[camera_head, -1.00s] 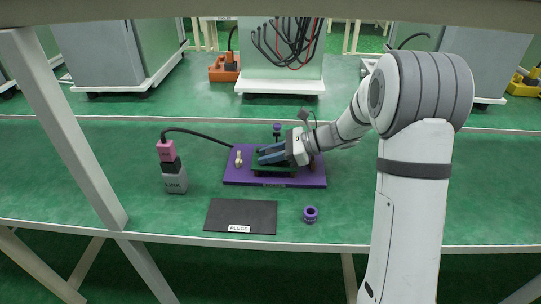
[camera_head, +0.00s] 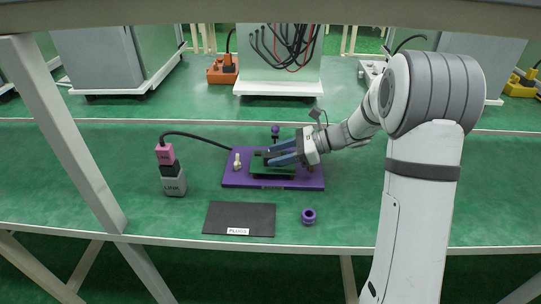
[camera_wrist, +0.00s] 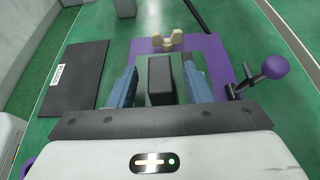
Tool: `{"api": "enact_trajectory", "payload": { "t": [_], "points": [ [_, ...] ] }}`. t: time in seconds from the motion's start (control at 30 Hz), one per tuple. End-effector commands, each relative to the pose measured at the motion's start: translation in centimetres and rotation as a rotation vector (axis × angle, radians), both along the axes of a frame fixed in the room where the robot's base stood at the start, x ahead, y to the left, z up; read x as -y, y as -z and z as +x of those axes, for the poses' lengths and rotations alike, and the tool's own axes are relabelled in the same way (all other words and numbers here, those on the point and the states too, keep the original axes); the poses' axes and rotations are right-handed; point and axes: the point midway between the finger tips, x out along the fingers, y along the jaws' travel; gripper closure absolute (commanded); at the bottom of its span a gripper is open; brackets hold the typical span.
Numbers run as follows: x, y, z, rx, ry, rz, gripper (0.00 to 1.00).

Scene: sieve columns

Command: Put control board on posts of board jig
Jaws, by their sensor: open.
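The control board (camera_head: 272,171) is a green plate with a dark block (camera_wrist: 160,82) on it. It lies level over the middle of the purple board jig (camera_head: 232,180). The jig also shows in the wrist view (camera_wrist: 215,52). My gripper (camera_head: 267,157) is open above the board. In the wrist view its blue fingers stand on either side of the dark block, with gaps visible. The posts under the board are hidden, so I cannot tell whether it is fully seated on them.
A beige forked holder (camera_head: 237,161) and a purple-knobbed lever (camera_head: 275,133) stand on the jig. A pink and grey LINK plug (camera_head: 171,172) with a black cable is left. A black PLUGS mat (camera_head: 240,218) and purple ring (camera_head: 308,216) lie in front.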

Motion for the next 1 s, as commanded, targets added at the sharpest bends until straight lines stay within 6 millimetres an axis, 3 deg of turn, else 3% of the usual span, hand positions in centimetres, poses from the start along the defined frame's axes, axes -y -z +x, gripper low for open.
{"api": "enact_trajectory", "payload": {
  "t": [0.1, 0.3, 0.57, 0.67, 0.83, 1.0],
  "points": [
    [2.7, -1.3, 0.0, 0.002, 0.005, 0.000, 0.55],
    [6.1, -2.7, -0.2, 0.000, 0.002, -0.001, 0.55],
    [7.6, -3.5, -1.0, 0.021, -0.022, -0.028, 0.55],
    [7.0, -3.8, -3.4, 0.085, -0.095, -0.115, 0.55],
    [6.4, -4.0, -10.4, 0.300, -0.345, -0.377, 0.55],
    [7.8, -3.6, -17.3, 0.558, -0.667, -0.647, 0.55]
  ]
}}
